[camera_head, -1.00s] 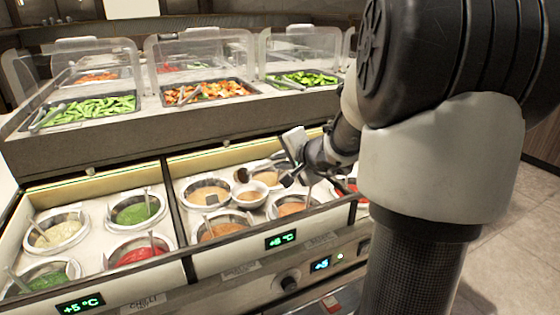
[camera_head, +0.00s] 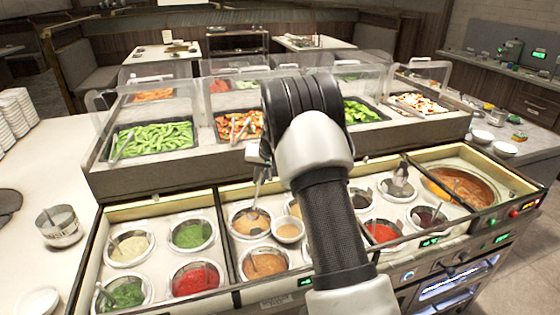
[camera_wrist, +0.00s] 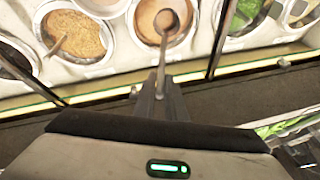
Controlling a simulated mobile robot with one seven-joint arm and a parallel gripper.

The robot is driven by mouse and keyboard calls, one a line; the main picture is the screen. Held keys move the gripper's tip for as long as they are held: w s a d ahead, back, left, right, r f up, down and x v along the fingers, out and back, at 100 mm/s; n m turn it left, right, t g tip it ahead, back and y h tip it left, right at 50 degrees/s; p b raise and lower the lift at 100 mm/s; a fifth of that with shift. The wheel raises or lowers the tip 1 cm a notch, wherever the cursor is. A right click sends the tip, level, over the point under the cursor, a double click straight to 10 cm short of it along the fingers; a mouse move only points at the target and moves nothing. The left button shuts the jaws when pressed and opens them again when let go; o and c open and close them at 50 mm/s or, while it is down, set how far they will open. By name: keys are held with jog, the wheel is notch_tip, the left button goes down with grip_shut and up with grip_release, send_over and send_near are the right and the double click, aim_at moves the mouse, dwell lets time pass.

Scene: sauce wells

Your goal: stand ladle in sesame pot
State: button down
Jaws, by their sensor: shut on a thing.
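My gripper (camera_wrist: 160,92) is shut on the handle of a metal ladle (camera_wrist: 161,60). In the head view my gripper (camera_head: 263,160) is above the back row of sauce pots, partly hidden by my arm. The ladle (camera_head: 258,189) hangs down steeply from it. Its bowl end overlaps a round pot of tan-brown sauce (camera_head: 242,221), which also shows in the wrist view (camera_wrist: 148,12). I cannot tell whether the bowl touches the sauce. Beside it, a pot of grainy tan sauce (camera_wrist: 82,30) holds its own ladle. No readable label shows which pot is sesame.
Green (camera_head: 192,234) and red (camera_head: 196,279) sauce pots are to the left. Clear guards (camera_head: 155,101) and food trays are behind the wells. A metal container (camera_head: 60,228) stands on the left counter.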

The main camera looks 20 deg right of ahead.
jog(key=w+a+r+n+h+p, duration=0.1)
jog(key=w+a+n+p, duration=0.2)
jog(key=a+p, duration=0.15)
notch_tip(320, 180, down, 14)
jog(key=b, duration=0.9)
jog(key=shift+w+d+r, duration=0.2)
jog(key=shift+w+d, duration=0.05)
jog(key=shift+f+b, duration=0.2)
jog(key=shift+b, duration=0.25)
dwell(0.8)
jog(key=c, duration=1.1)
grip_release()
jog(key=shift+r+p, duration=1.85)
jog(key=shift+r, duration=2.7)
